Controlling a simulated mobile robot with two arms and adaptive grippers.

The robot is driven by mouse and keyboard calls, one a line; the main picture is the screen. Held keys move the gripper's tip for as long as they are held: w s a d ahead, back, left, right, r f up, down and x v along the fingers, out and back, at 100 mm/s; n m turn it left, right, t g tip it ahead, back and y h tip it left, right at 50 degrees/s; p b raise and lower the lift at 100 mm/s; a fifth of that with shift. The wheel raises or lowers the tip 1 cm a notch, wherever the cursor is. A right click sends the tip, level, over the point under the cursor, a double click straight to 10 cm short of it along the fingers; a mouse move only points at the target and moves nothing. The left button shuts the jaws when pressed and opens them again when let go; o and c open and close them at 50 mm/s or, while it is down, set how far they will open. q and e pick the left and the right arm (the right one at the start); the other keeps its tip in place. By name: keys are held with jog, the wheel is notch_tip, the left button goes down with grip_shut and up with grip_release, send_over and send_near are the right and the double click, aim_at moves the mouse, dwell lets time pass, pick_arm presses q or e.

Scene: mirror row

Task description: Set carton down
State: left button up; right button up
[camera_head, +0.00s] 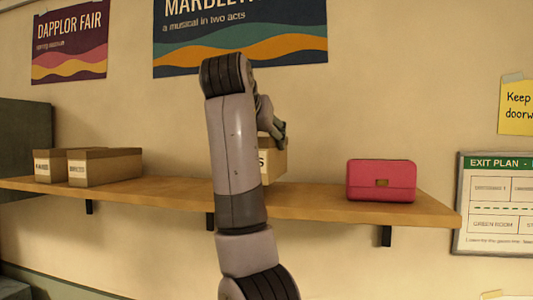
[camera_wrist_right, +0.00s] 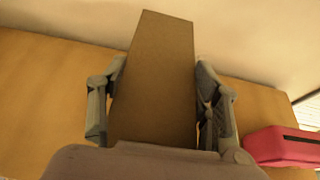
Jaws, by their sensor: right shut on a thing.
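A brown carton (camera_head: 275,162) with a pale label shows in the head view behind my right arm, which hides most of it. In the right wrist view the carton (camera_wrist_right: 155,75) sits between the two fingers. My right gripper (camera_head: 278,135) is shut on it, with its fingers on either side (camera_wrist_right: 155,112). The carton is over the wooden shelf (camera_head: 320,205); I cannot tell whether its underside touches the board. My left gripper is not in view.
Two brown cartons (camera_head: 105,166) (camera_head: 50,165) stand close together at the shelf's left end. A pink purse (camera_head: 381,180) stands to the right of the held carton and also shows in the wrist view (camera_wrist_right: 283,147). Bare shelf lies between the cartons and my arm.

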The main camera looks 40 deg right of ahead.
jog(key=shift+s+a+f, duration=0.1)
jog(key=shift+f, duration=0.5)
jog(key=shift+s+a+f, duration=0.1)
jog(key=shift+f, duration=0.5)
jog(key=shift+s+d+f, duration=0.2)
jog(key=shift+f, duration=0.1)
jog(key=shift+w, duration=0.1)
jog(key=o, duration=0.9)
jog(key=shift+f, duration=0.15)
jog(key=o, duration=0.4)
jog(key=shift+a, duration=0.1)
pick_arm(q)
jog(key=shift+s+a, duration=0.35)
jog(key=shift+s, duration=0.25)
pick_arm(e)
jog(key=shift+o, duration=0.4)
